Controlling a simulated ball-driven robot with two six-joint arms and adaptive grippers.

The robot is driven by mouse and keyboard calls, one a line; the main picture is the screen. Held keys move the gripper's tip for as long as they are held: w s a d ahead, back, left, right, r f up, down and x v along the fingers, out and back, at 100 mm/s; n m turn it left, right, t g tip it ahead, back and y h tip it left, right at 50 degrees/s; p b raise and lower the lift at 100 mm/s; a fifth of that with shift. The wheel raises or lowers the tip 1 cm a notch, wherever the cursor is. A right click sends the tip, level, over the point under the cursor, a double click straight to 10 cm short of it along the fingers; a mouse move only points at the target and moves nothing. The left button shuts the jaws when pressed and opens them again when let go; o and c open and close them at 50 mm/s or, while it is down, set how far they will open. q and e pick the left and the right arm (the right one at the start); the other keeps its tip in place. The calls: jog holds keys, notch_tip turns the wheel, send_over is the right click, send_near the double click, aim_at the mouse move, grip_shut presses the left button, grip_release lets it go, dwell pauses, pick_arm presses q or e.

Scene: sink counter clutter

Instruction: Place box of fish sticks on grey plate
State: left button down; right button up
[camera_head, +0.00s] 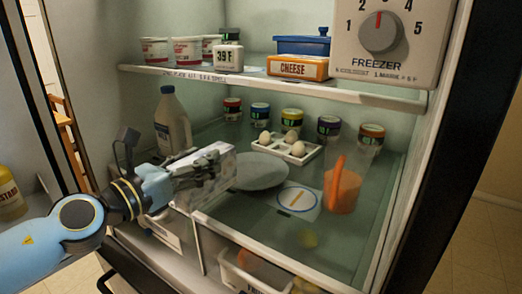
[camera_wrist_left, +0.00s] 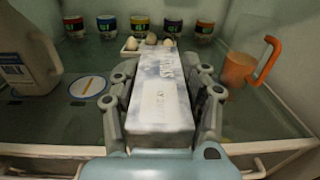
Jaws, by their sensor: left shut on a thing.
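The box of fish sticks (camera_head: 222,163) is a long, pale, blue-white carton. My left gripper (camera_head: 208,168) is shut on it and holds it near the shelf's front edge, just left of the grey plate (camera_head: 258,172). In the left wrist view the box (camera_wrist_left: 160,98) lies lengthwise between the fingers (camera_wrist_left: 163,90), pointing into the fridge. The grey plate lies flat on the glass shelf and looks empty. I cannot make it out in the wrist view, where the box blocks the middle. My right gripper is not in view.
A milk jug (camera_head: 172,122) stands left, an orange-handled pitcher (camera_head: 342,188) right. An egg tray (camera_head: 290,149) and several jars (camera_head: 329,127) stand behind the plate. The upper shelf (camera_head: 300,84) is overhead. A round label (camera_head: 298,200) shows right of the plate.

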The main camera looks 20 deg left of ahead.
pick_arm(q)
jog(key=shift+w+a+n+y+p, duration=0.2)
jog(key=shift+w+a, duration=0.15)
jog(key=shift+w, duration=0.25)
jog(key=shift+w+a+n+y+p, duration=0.1)
jog(key=shift+w+a+y, duration=0.15)
jog(key=shift+w, duration=0.3)
jog(key=w+f+b, duration=0.1)
jog(key=w, duration=0.4)
jog(key=w+d+f+b, duration=0.1)
jog(key=w+b, duration=0.1)
jog(key=w, duration=0.3)
jog(key=w+d+f+b, duration=0.1)
jog(key=w+f+b, duration=0.1)
jog(key=w, duration=0.4)
jog(key=shift+d+f, duration=0.1)
jog(key=shift+d, duration=0.1)
jog(key=shift+r, duration=0.2)
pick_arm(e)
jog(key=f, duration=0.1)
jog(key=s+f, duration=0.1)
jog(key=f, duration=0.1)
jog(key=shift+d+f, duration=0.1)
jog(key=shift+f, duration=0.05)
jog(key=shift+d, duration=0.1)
